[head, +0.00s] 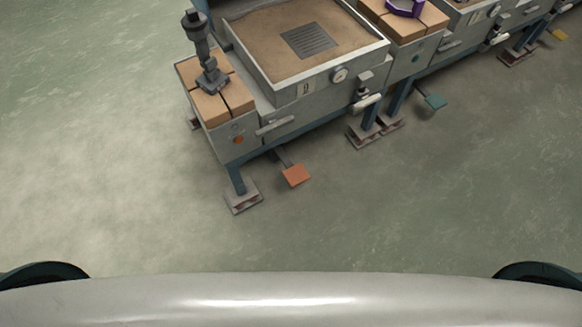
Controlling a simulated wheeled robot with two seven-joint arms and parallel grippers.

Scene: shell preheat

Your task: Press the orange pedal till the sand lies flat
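The orange pedal (296,175) sticks out on a short arm near the floor, under the front of the nearest machine. It stands apart from my base, with bare floor between. The sand (262,35) fills a square grey-walled box on top of that machine, around a dark slotted grate (309,40). From here I cannot tell how flat the sand surface is. Neither of my grippers shows in the head view.
A dark grey tool (205,55) stands on tan blocks at the machine's left end. A purple object (404,8) sits on blocks. Floor in front is clear.

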